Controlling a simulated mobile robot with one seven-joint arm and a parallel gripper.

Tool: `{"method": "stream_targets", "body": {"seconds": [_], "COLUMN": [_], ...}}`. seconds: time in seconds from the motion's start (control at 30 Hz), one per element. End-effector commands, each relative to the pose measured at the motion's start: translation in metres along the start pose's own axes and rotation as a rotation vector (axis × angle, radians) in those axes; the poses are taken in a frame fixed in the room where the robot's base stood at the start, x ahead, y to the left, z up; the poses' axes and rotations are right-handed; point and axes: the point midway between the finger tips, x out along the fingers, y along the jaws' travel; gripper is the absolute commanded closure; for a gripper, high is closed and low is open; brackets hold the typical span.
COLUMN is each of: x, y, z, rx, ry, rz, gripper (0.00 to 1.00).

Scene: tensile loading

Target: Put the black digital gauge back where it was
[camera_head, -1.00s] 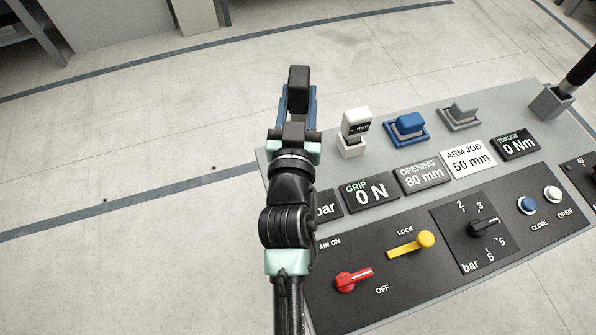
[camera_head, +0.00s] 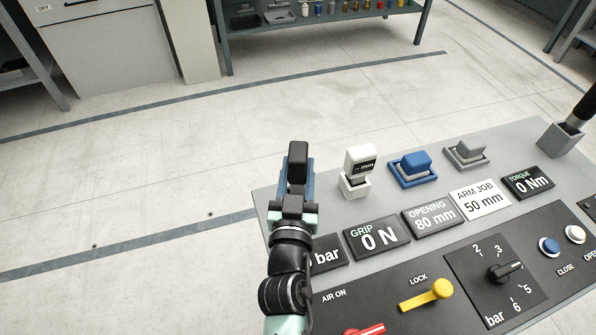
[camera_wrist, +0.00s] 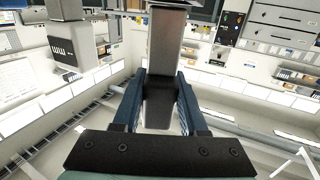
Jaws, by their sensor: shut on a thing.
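The black digital gauge (camera_head: 298,152) is upright between the blue fingers of my gripper (camera_head: 298,172), which is shut on it. In the wrist view the dark gauge (camera_wrist: 164,55) stands up between the fingers (camera_wrist: 158,95). They are over the left end of the grey console (camera_head: 335,206), left of the white gauge (camera_head: 361,160) in its white holder. Any holder for the black gauge is hidden behind my gripper and arm. I cannot tell the height above the console.
A blue block (camera_head: 416,162) and a grey block (camera_head: 470,150) sit in trays right of the white gauge. Displays, a yellow lock lever (camera_head: 430,294) and a pressure knob (camera_head: 505,271) are in front. Open floor lies left. A shelf with small items (camera_head: 320,18) stands behind.

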Motion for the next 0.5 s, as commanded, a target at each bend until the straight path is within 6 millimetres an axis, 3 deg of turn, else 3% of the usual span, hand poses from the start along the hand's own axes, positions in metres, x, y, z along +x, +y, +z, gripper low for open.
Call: {"method": "stream_targets", "body": {"seconds": [0.3, 0.33, 0.5], "x": [0.0001, 0.0, 0.0], "y": [0.0001, 0.0003, 0.0003], "z": [0.0046, 0.0042, 0.0036], "rx": [-0.001, -0.001, -0.001], "ry": [0.002, 0.0, 0.0], "rz": [0.0, 0.001, 0.001], "gripper": [1.0, 0.54, 0.28]}}
